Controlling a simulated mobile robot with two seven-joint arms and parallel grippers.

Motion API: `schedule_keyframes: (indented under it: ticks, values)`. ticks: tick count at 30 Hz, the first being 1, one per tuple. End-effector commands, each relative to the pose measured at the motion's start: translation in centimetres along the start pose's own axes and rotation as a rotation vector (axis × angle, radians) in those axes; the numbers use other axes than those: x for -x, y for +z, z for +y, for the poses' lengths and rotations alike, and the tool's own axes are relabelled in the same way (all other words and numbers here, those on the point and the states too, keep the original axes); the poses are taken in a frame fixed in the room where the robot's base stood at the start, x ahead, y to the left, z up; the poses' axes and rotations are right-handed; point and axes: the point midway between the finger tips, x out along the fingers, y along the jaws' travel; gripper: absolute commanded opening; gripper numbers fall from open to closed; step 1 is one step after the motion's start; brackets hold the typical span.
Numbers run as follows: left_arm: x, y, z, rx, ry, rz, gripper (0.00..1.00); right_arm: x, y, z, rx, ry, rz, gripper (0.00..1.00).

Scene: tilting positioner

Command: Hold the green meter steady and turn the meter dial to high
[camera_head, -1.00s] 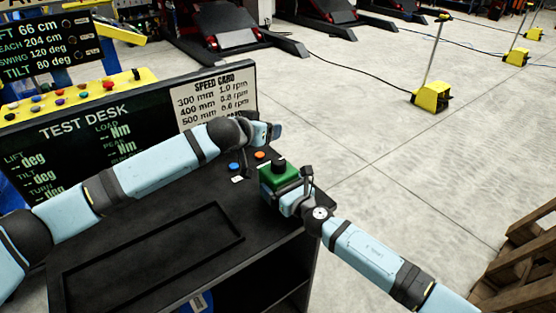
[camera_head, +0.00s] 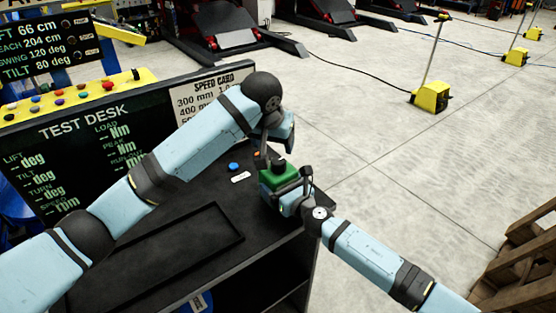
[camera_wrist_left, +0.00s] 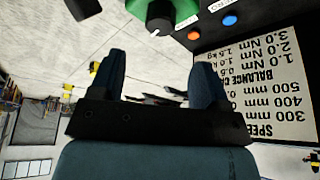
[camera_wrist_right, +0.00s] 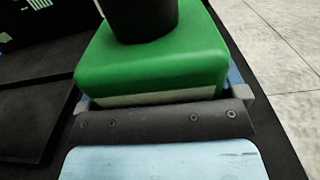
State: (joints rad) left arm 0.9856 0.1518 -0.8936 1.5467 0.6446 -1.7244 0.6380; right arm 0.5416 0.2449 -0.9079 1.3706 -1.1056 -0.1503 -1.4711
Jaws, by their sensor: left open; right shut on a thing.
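The green meter (camera_head: 270,181) stands at the right end of the black desk, with the black meter dial (camera_head: 279,163) on top. My right gripper (camera_head: 281,191) is shut on the green meter; in the right wrist view the green body (camera_wrist_right: 150,62) sits between its fingers, under the dark dial (camera_wrist_right: 143,18). My left gripper (camera_head: 270,158) is open and empty, pointing down just above and beside the dial. In the left wrist view the dial (camera_wrist_left: 159,18), with a white mark, lies beyond the open fingers (camera_wrist_left: 162,75). The dial's scale is hidden.
A blue button (camera_head: 233,167) and an orange button (camera_wrist_left: 194,34) sit on the desk beside the meter. The test desk panel (camera_head: 95,140) and speed card (camera_head: 200,95) stand behind. A shallow black tray (camera_head: 150,262) lies at the desk's left, clear.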

Motion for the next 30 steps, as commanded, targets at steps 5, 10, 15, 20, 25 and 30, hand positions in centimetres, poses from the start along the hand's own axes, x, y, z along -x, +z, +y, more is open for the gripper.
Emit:
schedule_keyframes:
  ticks: [5, 10, 15, 20, 25, 30]
  values:
    - [-3.9, 0.1, -0.1, 0.001, -0.002, -0.002, 0.7, 0.0, -0.1, 0.0, 0.0, 0.0, 0.001, 0.56]
    - [-6.8, 0.1, 0.0, 0.0, -0.002, -0.002, 0.7, 0.0, -0.1, 0.0, 0.0, 0.0, 0.001, 0.56]
    - [-8.6, 0.0, 0.0, 0.001, -0.001, 0.0, 0.7, 0.0, -0.1, 0.0, 0.0, 0.0, 0.001, 0.56]
    - [-9.1, 0.0, 0.0, 0.0, -0.001, 0.001, 0.7, 0.0, -0.1, 0.0, 0.0, 0.0, 0.001, 0.56]
    - [-9.1, 0.0, 0.0, 0.0, -0.001, 0.001, 0.7, 0.0, -0.1, 0.0, 0.0, 0.0, 0.001, 0.56]
    - [-9.1, 0.0, 0.0, 0.0, 0.0, 0.001, 0.4, 0.0, -0.1, 0.0, 0.0, 0.0, 0.001, 0.56]
